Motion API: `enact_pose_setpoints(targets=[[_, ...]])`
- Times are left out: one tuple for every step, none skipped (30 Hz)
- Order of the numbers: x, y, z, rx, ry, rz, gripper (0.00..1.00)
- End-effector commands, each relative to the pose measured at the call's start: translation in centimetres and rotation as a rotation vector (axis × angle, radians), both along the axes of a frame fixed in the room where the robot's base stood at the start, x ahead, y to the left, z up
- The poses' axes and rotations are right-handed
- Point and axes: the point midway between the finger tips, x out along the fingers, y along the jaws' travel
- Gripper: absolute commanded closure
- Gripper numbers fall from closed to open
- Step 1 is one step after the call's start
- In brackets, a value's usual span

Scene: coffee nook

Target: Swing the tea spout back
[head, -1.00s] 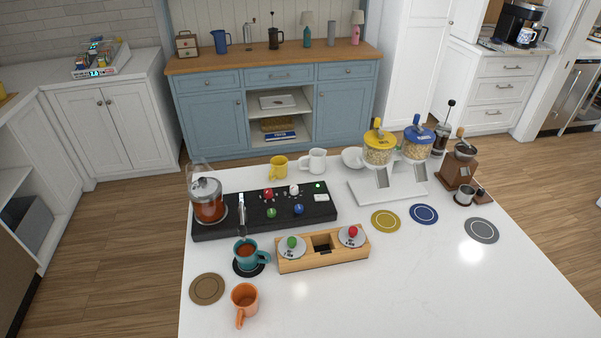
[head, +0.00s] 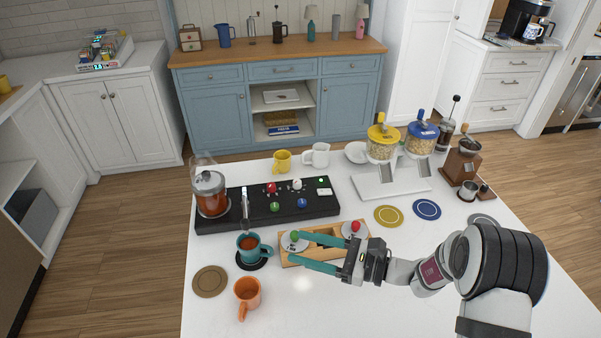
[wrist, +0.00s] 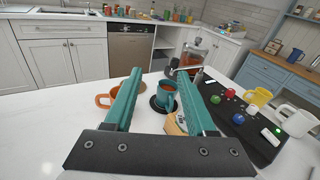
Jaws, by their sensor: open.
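The tea spout (head: 244,208) is a slim metal tube on the black console (head: 322,206), beside the glass tea dispenser (head: 211,203). It stands above the teal mug (head: 245,246), which holds brown tea and sits on a black coaster. In the wrist view the spout (wrist: 188,68) shows just beyond the mug (wrist: 163,91). My gripper (head: 279,250) is open and empty, its teal fingers pointing left toward the mug over the wooden holder. In the wrist view my gripper (wrist: 159,72) frames the mug between its fingers, apart from it.
The wooden holder (head: 297,261) with green and red knobs is partly hidden under my fingers. An orange mug (head: 247,292) stands in front, near a brown coaster (head: 210,281). Coloured knobs line the console. The front right counter is clear apart from my arm.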

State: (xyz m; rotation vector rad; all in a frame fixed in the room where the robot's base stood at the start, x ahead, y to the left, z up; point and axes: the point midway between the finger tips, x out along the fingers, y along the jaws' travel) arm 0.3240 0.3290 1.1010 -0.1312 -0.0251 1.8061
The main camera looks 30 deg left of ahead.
Motion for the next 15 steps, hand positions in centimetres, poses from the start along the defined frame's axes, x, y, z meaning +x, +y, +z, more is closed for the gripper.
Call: enact_pose_setpoints(targets=[[0.7, 0.8, -1.8, 0.022, 0.045, -0.038, 0.44], [1.2, 1.2, -2.6, 0.036, 0.063, -0.063, 0.44], [1.6, 1.5, -3.3, 0.048, 0.081, -0.088, 0.44], [1.8, 1.7, -3.7, 0.054, 0.092, -0.100, 0.44], [2.0, 1.9, -3.9, 0.058, 0.097, -0.109, 0.44], [2.0, 2.3, -4.1, 0.061, 0.101, -0.114, 0.44], [2.0, 2.6, -4.1, 0.062, 0.101, -0.116, 0.44], [1.9, 3.1, -4.1, 0.062, 0.100, -0.115, 0.44], [1.8, 4.0, -4.1, 0.062, 0.099, -0.113, 0.44], [1.6, 4.8, -4.1, 0.062, 0.099, -0.112, 0.44], [1.5, 5.6, -4.1, 0.061, 0.099, -0.111, 0.44], [1.3, 6.9, -4.1, 0.061, 0.098, -0.111, 0.44], [1.2, 7.8, -4.1, 0.061, 0.099, -0.110, 0.44], [1.1, 8.7, -4.1, 0.061, 0.099, -0.111, 0.44], [0.9, 9.8, -4.1, 0.061, 0.100, -0.111, 0.44]])
